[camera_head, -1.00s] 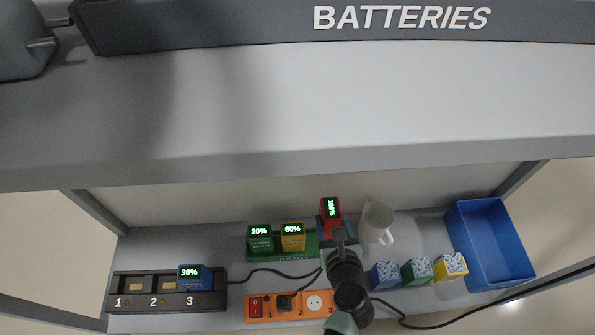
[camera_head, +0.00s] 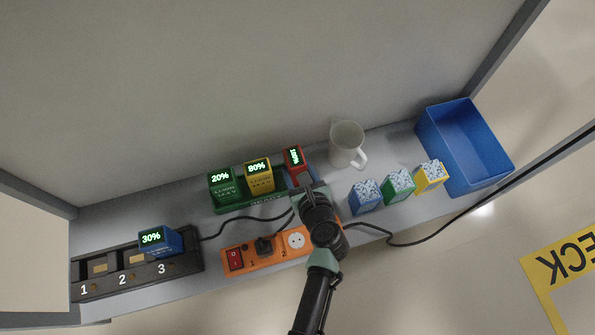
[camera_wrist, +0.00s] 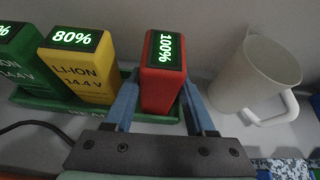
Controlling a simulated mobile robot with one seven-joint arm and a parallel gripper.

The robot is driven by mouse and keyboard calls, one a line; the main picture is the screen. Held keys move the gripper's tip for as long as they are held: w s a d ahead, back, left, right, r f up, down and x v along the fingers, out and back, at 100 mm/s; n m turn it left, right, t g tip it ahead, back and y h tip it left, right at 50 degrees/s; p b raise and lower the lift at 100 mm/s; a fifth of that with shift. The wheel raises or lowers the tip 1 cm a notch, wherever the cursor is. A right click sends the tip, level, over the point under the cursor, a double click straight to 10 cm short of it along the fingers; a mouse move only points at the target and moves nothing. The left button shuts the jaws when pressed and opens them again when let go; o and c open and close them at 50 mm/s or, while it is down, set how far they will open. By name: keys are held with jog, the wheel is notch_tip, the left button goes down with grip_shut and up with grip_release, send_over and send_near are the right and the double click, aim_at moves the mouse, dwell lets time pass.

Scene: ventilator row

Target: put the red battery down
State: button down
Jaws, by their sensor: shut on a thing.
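The red battery (camera_head: 294,161) shows 100% on its top display, turned sideways. It stands upright at the right end of the green tray (camera_head: 232,207), beside the yellow battery (camera_head: 259,176). My gripper (camera_head: 301,182) reaches it from the front. In the wrist view, the blue fingers of my gripper (camera_wrist: 158,97) are shut on both sides of the red battery (camera_wrist: 160,88). The green tray (camera_wrist: 45,105) shows around its foot. I cannot tell whether its base touches the tray.
A green battery (camera_head: 222,187) stands left of the yellow one. An orange power strip (camera_head: 267,254), a dark charger (camera_head: 135,280) with a blue battery, several patterned blocks (camera_head: 397,186) and a blue bin (camera_head: 425,140) share the shelf.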

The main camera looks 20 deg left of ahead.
jog(key=shift+w+r, duration=0.1)
jog(key=shift+c, duration=1.1)
grip_release()
jog(key=shift+r, duration=0.15)
jog(key=p+v, duration=0.7)
jog(key=v, duration=0.5)
jog(key=shift+p, duration=0.3)
